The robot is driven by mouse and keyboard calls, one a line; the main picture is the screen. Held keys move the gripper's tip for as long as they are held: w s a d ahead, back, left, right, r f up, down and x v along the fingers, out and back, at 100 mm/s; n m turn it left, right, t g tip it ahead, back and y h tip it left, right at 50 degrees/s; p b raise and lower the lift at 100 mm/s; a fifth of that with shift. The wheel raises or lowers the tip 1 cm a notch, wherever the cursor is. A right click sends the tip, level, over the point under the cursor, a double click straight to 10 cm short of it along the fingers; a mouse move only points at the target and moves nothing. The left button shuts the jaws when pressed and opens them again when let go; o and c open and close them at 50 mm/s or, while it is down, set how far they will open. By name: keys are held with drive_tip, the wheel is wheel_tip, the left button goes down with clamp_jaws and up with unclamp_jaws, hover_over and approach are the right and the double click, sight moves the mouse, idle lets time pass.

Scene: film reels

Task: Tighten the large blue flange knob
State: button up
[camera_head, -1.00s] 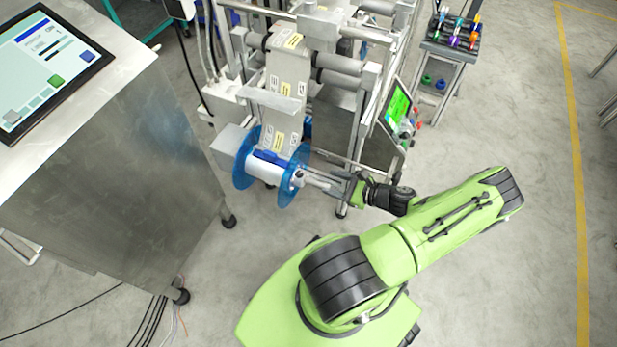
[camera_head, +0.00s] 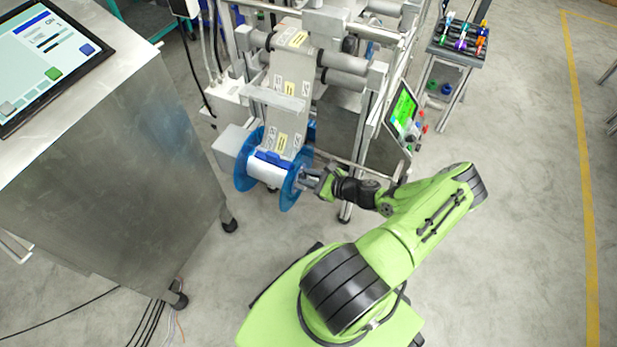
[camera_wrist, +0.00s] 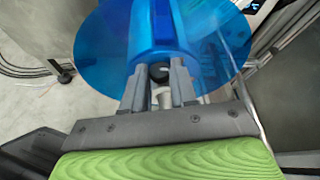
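The large blue translucent flange (camera_head: 290,186) is the near disc of a film reel with a white core (camera_head: 264,172) and film running up from it. In the wrist view the flange (camera_wrist: 100,50) fills the top, with a blue hub at its middle. A small dark round knob (camera_wrist: 158,72) shows in front of the hub, with a pale shaft below it. My gripper (camera_head: 313,182) is at the flange's right side in the head view. In the wrist view my gripper's (camera_wrist: 159,75) fingers are apart, one on each side of the dark knob. I cannot tell whether they touch it.
The machine's rollers (camera_head: 345,68) and frame stand behind the reel. A green-lit screen (camera_head: 403,108) is right of them. A steel cabinet with a display (camera_head: 50,55) stands at left. A small rack (camera_head: 457,50) of coloured items is at back right. The floor at right is clear.

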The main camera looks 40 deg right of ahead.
clamp_jaws()
drive_tip(key=shift+a+r+m+t+h+p, duration=0.1)
drive_tip(key=shift+a+m+t+h+p, duration=0.15)
drive_tip(key=shift+m+h+p, duration=0.2)
drive_tip(key=shift+a+m+t+h+p, duration=0.1)
drive_tip(key=shift+m+t+h+p, duration=0.15)
drive_tip(key=shift+m+h+p, duration=0.2)
drive_tip(key=m+h+p, duration=0.1)
drive_tip(key=m+h, duration=0.1)
drive_tip(key=shift+t+h, duration=0.3)
drive_tip(key=shift+h, duration=0.1)
drive_tip(key=o, duration=0.6)
unclamp_jaws()
drive_tip(key=shift+f, duration=0.2)
